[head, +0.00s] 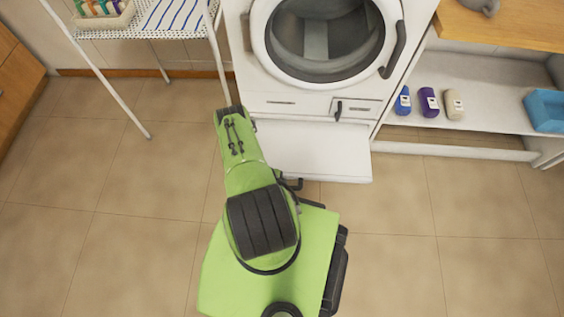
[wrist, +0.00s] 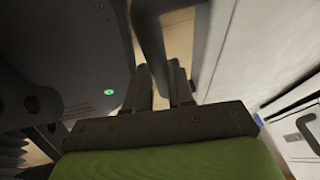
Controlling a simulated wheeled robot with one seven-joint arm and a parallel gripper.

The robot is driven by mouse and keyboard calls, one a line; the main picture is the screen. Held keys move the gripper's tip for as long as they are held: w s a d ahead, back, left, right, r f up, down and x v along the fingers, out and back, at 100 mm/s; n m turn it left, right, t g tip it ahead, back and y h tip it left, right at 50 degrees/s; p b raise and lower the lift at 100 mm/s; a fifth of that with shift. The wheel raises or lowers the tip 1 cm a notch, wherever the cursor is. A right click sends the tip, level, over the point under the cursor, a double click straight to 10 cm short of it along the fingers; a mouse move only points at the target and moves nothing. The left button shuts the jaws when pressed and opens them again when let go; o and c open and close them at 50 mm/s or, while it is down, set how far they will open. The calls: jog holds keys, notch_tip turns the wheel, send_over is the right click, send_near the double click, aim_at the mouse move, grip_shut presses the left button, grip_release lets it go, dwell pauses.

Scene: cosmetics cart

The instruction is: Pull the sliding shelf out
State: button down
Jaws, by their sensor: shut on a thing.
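The white sliding shelf (head: 315,150) shows in the head view as a flat panel standing out below the washing machine, low above the floor. Its front edge is near my green arm, and a small dark piece shows there. In the wrist view, my gripper (wrist: 160,88) has its two dark fingers closed around a dark bar-like handle (wrist: 152,40) beside a white face. My arm covers the left part of the shelf in the head view, and I cannot make out my fingertips there.
The white washing machine (head: 325,55) stands behind the shelf. A white rack (head: 140,22) stands at left. At right, a low white shelf (head: 490,85) holds several small bottles and a blue bin (head: 545,110). Tiled floor is clear at left and right.

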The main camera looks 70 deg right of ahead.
jog(key=shift+a, duration=0.1)
jog(key=c, duration=1)
grip_release()
jog(key=shift+o, duration=0.2)
jog(key=p+v, duration=0.6)
jog(key=v, duration=0.9)
jog(key=shift+r+p, duration=0.35)
jog(key=shift+w, duration=0.1)
